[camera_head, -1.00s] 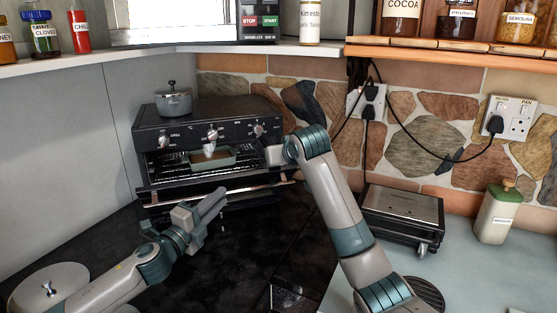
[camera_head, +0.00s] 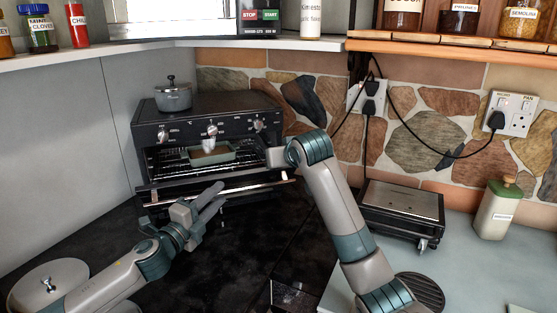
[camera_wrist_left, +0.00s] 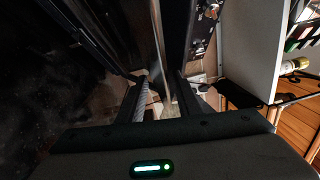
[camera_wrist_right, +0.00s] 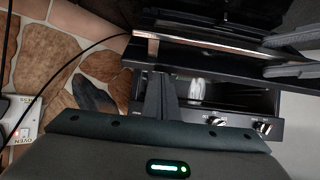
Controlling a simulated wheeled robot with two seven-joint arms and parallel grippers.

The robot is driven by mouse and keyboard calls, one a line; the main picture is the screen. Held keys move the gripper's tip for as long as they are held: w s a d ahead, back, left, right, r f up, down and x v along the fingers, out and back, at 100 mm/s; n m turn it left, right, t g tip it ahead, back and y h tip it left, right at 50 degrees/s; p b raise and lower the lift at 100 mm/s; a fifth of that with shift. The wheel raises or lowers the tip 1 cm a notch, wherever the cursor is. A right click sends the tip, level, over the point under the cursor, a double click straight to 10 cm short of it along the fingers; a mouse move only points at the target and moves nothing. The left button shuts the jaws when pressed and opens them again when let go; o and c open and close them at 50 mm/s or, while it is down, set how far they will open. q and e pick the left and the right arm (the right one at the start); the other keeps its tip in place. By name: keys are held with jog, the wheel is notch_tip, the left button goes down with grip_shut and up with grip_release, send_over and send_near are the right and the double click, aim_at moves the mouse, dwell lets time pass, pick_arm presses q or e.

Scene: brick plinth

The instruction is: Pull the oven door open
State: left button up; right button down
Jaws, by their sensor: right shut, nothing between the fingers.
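The black oven (camera_head: 205,120) stands in the corner with its door (camera_head: 235,180) part-way down, tilted outward, and a metal handle bar (camera_head: 218,190) along its front. Behind the door a green dish (camera_head: 212,153) sits on a rack. My left gripper (camera_head: 215,201) is open at the front of the door, close to the handle; its fingers and a long metal bar also show in the left wrist view (camera_wrist_left: 160,98). I cannot tell whether they touch it. My right gripper (camera_wrist_right: 160,95) is shut and empty, by the oven's right side, beside the opening.
A grey pot (camera_head: 173,96) stands on top of the oven. A black and silver appliance (camera_head: 402,205) and a green-lidded bottle (camera_head: 497,208) stand to the right. Cables hang from wall sockets. The dark worktop before the oven is mostly clear; a round lid (camera_head: 50,285) is at left.

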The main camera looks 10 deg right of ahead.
pick_arm(q)
jog(key=shift+s+r, duration=0.1)
jog(key=shift+r, duration=0.2)
jog(key=v, duration=1.2)
jog(key=shift+f, duration=0.3)
